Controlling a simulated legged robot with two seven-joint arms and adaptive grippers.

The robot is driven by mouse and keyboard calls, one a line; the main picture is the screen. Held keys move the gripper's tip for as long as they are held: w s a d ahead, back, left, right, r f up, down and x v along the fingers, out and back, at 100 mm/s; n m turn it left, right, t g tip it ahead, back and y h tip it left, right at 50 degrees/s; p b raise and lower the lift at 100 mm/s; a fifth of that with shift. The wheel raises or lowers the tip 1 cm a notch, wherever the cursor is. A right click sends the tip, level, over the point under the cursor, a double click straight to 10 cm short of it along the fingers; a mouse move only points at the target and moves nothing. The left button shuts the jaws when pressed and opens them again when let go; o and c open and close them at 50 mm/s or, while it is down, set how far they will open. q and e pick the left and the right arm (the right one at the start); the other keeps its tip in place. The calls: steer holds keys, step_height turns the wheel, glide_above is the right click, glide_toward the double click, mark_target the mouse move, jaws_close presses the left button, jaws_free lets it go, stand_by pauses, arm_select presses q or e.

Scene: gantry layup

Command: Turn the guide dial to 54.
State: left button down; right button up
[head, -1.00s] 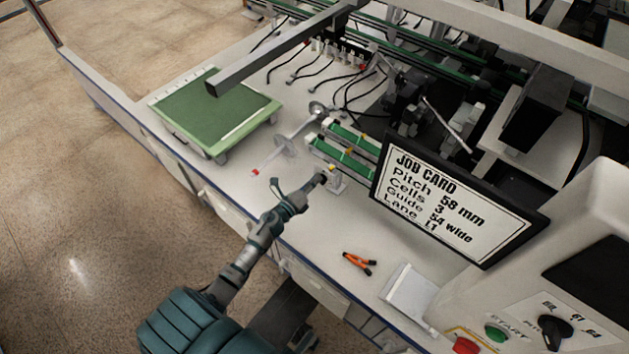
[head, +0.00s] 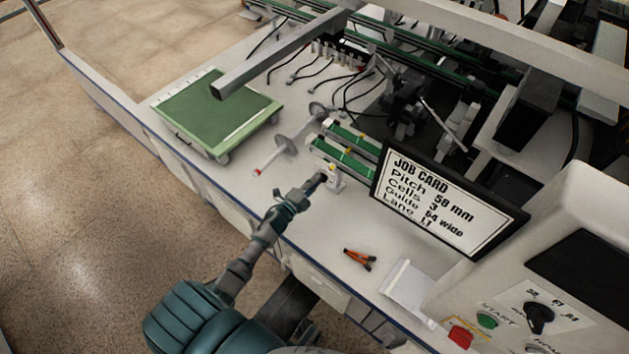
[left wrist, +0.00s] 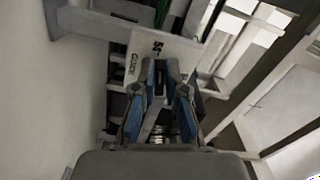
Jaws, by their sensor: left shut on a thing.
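The guide dial (left wrist: 159,88) is a small dark knob in the left wrist view, mostly hidden between my fingers. Its pale plate (left wrist: 187,50) reads GUIDE, with a number beside it that I cannot read surely. My left gripper (left wrist: 160,72), with blue-lined fingers, is shut on the dial. In the head view my left gripper (head: 319,180) meets the front of the small pale dial mount (head: 336,181) at the end of the green rails. The fingers cover the dial there, so its pointer is hidden. My right gripper is not in view.
A job card screen (head: 445,208) stands right of the dial and reads Guide 54 wide. Orange-handled pliers (head: 359,259) and a white tray (head: 408,287) lie in front of it. A green platform (head: 216,113) and a metal spindle (head: 284,143) are to the left.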

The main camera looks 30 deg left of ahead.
arm_select(q)
steer(key=shift+s+f+n, duration=0.1)
steer(key=shift+f+n, duration=0.25)
steer(key=shift+n, duration=0.35)
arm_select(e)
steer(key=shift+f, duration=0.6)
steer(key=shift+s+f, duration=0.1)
arm_select(q)
steer(key=c, duration=1.2)
jaws_free()
steer(key=shift+a, duration=0.15)
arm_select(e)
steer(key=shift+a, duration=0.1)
arm_select(q)
steer(key=s, duration=0.8)
steer(key=s+a, duration=0.1)
steer(key=s, duration=0.2)
steer(key=shift+s, duration=0.4)
steer(key=shift+f, duration=0.1)
